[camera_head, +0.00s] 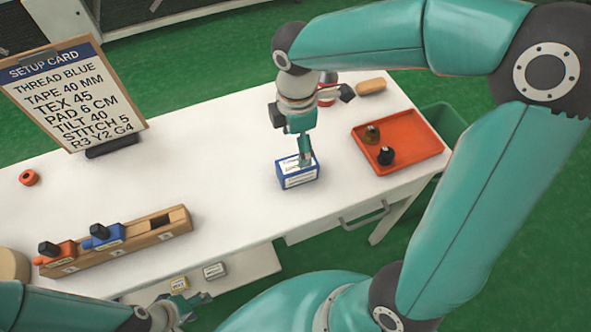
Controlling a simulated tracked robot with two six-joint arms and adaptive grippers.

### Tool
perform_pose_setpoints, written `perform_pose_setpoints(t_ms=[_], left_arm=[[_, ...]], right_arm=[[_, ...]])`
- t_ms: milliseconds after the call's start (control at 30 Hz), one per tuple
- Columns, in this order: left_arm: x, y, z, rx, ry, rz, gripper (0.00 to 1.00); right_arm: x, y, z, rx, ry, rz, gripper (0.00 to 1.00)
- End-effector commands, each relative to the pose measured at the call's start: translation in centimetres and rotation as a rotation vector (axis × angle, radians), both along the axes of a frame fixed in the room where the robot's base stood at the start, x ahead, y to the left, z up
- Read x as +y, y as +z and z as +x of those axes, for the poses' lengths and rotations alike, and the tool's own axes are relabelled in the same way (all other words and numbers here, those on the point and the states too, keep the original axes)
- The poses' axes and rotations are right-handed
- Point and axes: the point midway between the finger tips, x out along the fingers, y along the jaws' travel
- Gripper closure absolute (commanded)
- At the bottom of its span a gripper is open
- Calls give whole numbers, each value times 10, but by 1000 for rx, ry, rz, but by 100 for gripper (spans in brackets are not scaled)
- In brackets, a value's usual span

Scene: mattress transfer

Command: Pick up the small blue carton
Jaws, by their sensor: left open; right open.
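The small blue carton (297,178) with white labels stands on the white table near its front edge. My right gripper (304,158) points down at the carton, with its fingers at the carton's top and right side. It is open, and part of the carton's top is hidden behind it. Whether the fingers touch the carton cannot be told. My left gripper (190,306) is low at the bottom left, in front of the table and away from the carton. It is open.
A red tray (424,150) with two dark knobs lies right of the carton. A wooden rack (140,240) with orange and blue pieces is at left, the setup card (70,90) behind it. Small boxes (215,270) sit below the table's front edge.

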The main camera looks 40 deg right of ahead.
Motion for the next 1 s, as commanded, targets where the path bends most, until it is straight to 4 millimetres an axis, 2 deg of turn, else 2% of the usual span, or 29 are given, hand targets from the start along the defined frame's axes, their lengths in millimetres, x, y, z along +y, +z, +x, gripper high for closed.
perform_pose_setpoints(t_ms=[33, 200, 467, 800, 1000], left_arm=[[0, -3, 0, 0, 0, 0, 46], [0, -7, 0, 0, 0, 0, 46], [0, -8, 0, 0, 0, 0, 46], [0, -13, 0, 0, 0, 0, 46], [0, -13, 0, 0, 0, 0, 46]], right_arm=[[-1, -14, -1, 5, -2, -1, 19], [-1, -43, -1, 3, -3, -1, 19], [-1, -59, -1, 1, -3, 0, 19], [-1, -103, -1, 2, -4, 1, 19], [-1, -107, 0, -1, -4, 1, 19]])
